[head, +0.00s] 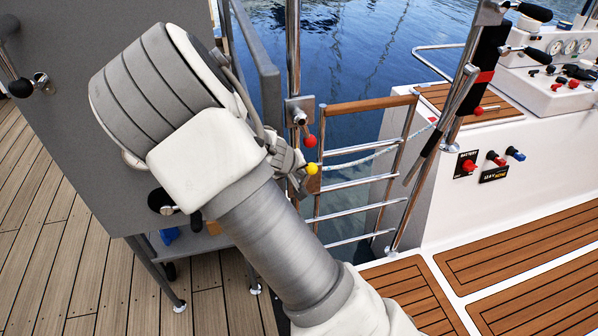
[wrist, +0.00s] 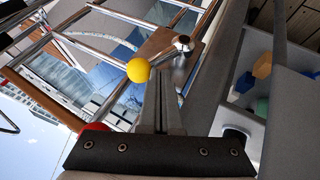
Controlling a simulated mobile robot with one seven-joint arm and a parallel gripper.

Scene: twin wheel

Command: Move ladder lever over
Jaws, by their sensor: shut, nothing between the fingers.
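A ladder (head: 362,183) with a wooden top rail and metal rungs stands at the gap in the boat's side. Beside it, in the head view, are a red knob (head: 310,141) on a lever at a bracket and a yellow knob (head: 312,169) just below. My gripper (head: 300,181) is at the yellow knob, partly hidden by my arm. In the wrist view my gripper (wrist: 162,75) is shut and empty, with the yellow knob (wrist: 138,70) close left of its fingertips. I cannot tell whether they touch. The red knob (wrist: 95,127) is partly hidden behind my gripper's dark bar.
A grey panel (head: 60,70) stands on the left. A metal post (head: 293,50) rises just above the levers. On the right are a white console (head: 545,75) and a battery switch panel (head: 467,164). Open deck (head: 525,245) lies at lower right.

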